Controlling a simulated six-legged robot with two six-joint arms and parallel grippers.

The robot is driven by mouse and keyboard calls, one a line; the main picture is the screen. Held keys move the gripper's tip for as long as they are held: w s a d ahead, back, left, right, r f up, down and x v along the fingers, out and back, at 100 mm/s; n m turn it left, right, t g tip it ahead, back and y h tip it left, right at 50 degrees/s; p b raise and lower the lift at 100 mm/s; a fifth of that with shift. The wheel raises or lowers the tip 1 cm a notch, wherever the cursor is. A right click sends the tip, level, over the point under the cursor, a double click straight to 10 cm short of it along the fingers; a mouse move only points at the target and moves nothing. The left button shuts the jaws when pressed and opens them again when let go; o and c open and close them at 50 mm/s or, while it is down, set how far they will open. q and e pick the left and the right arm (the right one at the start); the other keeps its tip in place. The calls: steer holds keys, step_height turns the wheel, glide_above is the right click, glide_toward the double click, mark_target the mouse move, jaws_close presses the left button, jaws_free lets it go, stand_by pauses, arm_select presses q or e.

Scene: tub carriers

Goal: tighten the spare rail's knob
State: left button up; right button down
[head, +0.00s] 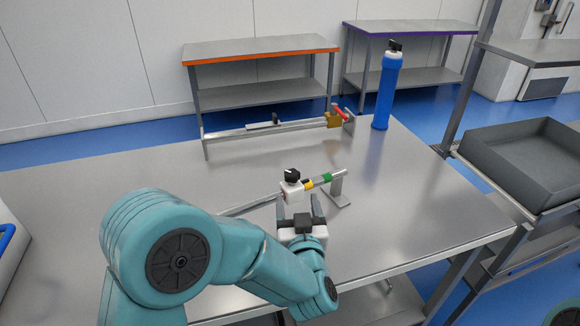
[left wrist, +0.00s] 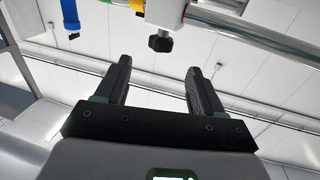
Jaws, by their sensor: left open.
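A short metal rail (head: 341,174) on a stand lies near the middle of the table, with a yellow and a green band on it. In the left wrist view the black knob (left wrist: 160,43) and white clamp (left wrist: 165,12) show beyond the fingertips, with nothing between the fingers. The knob's tightness cannot be told. My right gripper is not in view.
A longer rail (head: 230,133) with a brass block (head: 333,120) and red lever stands along the table's far edge. A blue cylinder (head: 386,95) stands at the far right corner. A grey tub (head: 480,165) is beyond the right edge. The table's right part is clear.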

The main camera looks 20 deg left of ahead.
mark_target(291, 170)
arm_select(q)
steer(key=p+x, duration=0.2)
steer(key=x, duration=1)
steer(key=shift+a+p, duration=0.1)
steer(key=shift+p, duration=0.2)
